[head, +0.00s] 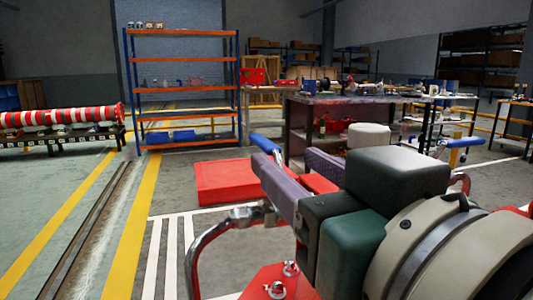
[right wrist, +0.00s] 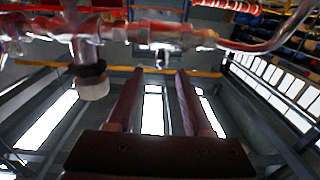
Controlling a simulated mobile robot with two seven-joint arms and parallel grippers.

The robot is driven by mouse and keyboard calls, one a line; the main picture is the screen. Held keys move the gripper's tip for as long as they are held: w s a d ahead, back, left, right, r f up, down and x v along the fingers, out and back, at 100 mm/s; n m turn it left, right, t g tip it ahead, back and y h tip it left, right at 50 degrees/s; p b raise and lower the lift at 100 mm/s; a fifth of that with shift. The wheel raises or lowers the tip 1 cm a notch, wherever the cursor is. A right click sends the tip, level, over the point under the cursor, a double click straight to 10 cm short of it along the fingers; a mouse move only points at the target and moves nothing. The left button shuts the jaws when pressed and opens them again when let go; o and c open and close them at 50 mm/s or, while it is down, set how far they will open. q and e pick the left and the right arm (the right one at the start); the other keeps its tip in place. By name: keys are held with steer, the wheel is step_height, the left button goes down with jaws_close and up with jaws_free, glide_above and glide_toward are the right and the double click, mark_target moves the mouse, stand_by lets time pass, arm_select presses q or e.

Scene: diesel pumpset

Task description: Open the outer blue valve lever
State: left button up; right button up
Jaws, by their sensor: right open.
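A blue valve lever (head: 265,143) shows in the head view, just beyond the fingertips of my right gripper. A second blue lever (head: 460,142) is farther right, on a pale pipe fitting. The frames do not settle which is the outer one. My right gripper (head: 284,157) is open, its two long fingers pointing away from me toward the first lever; I cannot tell whether they touch it. In the right wrist view the open fingers (right wrist: 154,75) reach toward a chrome and red pipe (right wrist: 165,35), with nothing clearly held. My left gripper is out of view.
A bent chrome pipe (head: 215,228) and a red plate with bolts (head: 262,280) are close below the gripper. A red block (head: 225,182) lies on the floor behind. A dark workbench (head: 345,103) and an orange and blue shelf (head: 184,88) stand farther back. Floor at left is open.

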mark_target(276, 151)
steer(key=b+x, duration=0.1)
steer(key=x, duration=0.6)
steer(key=shift+w+a, duration=0.1)
steer(key=shift+w, duration=0.2)
steer(key=shift+c, duration=0.2)
jaws_close()
stand_by(0.9)
